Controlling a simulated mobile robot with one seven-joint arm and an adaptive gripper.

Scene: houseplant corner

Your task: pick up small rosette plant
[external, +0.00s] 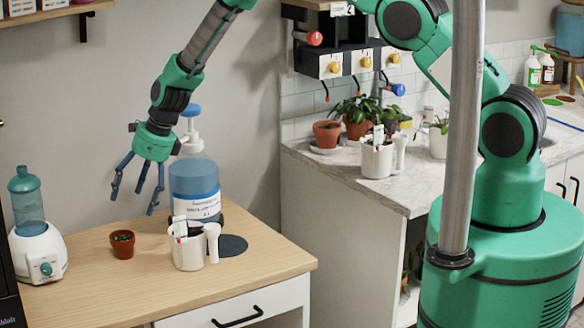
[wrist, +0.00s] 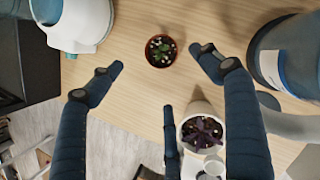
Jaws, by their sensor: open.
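The small rosette plant (external: 122,243) is a low green plant in a little terracotta pot, upright on the wooden table. In the wrist view the rosette plant (wrist: 160,47) shows from above, with dark soil and pale specks around its leaves. My gripper (external: 134,198) hangs above the table, over and slightly right of the pot, with its dark blue fingers spread open and empty. In the wrist view the pot lies between the left and right fingertips, toward the top; no finger touches it.
A white pot (external: 188,253) with a dark purple plant stands close on the right. Behind it is a large blue pump bottle (external: 196,190). A white and teal device (external: 38,250) stands at the left. Bare tabletop (external: 110,285) lies in front of the small pot.

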